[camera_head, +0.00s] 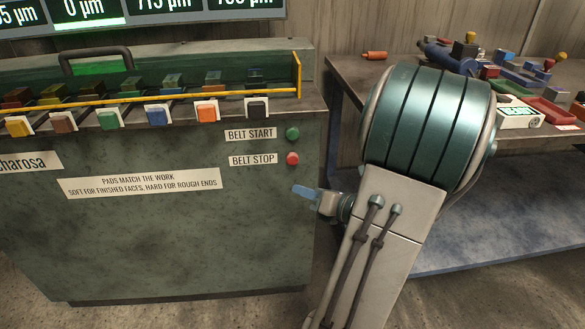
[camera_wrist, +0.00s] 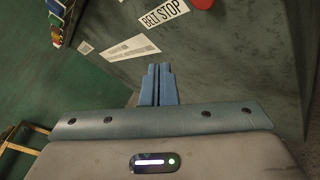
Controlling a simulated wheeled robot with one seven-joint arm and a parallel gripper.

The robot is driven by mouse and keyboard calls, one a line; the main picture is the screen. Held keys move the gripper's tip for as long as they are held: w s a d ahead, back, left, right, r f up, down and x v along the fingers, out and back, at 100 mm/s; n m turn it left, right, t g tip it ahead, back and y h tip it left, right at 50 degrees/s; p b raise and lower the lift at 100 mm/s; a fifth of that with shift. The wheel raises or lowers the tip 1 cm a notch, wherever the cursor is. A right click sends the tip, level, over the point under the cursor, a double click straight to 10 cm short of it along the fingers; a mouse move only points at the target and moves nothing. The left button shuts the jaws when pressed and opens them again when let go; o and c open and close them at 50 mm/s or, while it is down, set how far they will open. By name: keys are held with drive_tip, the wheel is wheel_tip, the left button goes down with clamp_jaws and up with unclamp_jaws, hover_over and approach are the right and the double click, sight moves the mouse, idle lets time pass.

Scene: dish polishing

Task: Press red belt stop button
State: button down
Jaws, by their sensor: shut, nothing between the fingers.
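The red belt stop button (camera_head: 292,158) sits on the front panel of the green machine (camera_head: 190,235), right of the "BELT STOP" label (camera_head: 253,159). In the wrist view the red button (camera_wrist: 203,3) shows at the top edge, partly cut off, right of its label (camera_wrist: 165,13). My gripper (camera_head: 300,190) has its blue fingers shut and empty. In the head view its tips are a little below the button and apart from it. In the wrist view the closed fingers (camera_wrist: 158,70) point toward the panel below the label.
A green belt start button (camera_head: 292,134) is just above the red one. Coloured pads (camera_head: 160,115) line the machine's top edge, with a yellow rail (camera_head: 150,97) behind them. A workbench (camera_head: 345,72) with tools and trays stands to the right, behind my arm.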

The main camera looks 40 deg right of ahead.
drive_tip(key=shift+w, duration=0.1)
drive_tip(key=b, duration=0.2)
approach(288, 161)
drive_tip(key=w+a, duration=0.3)
drive_tip(key=w, duration=0.1)
drive_tip(key=shift+w+d+f, duration=0.2)
drive_tip(key=shift+w+f, duration=0.15)
drive_tip(key=shift+f, duration=0.15)
idle(1.7)
drive_tip(key=shift+w+d+p, duration=0.25)
drive_tip(key=shift+w+p, duration=0.1)
drive_tip(key=shift+p, duration=0.15)
drive_tip(key=shift+w+d, duration=0.25)
drive_tip(key=shift+w, duration=0.15)
idle(0.5)
drive_tip(key=shift+s+a+p, duration=0.1)
drive_tip(key=shift+s+p, duration=0.05)
drive_tip(key=shift+p, duration=0.2)
drive_tip(key=shift+s+a, duration=0.4)
drive_tip(key=shift+s, duration=0.2)
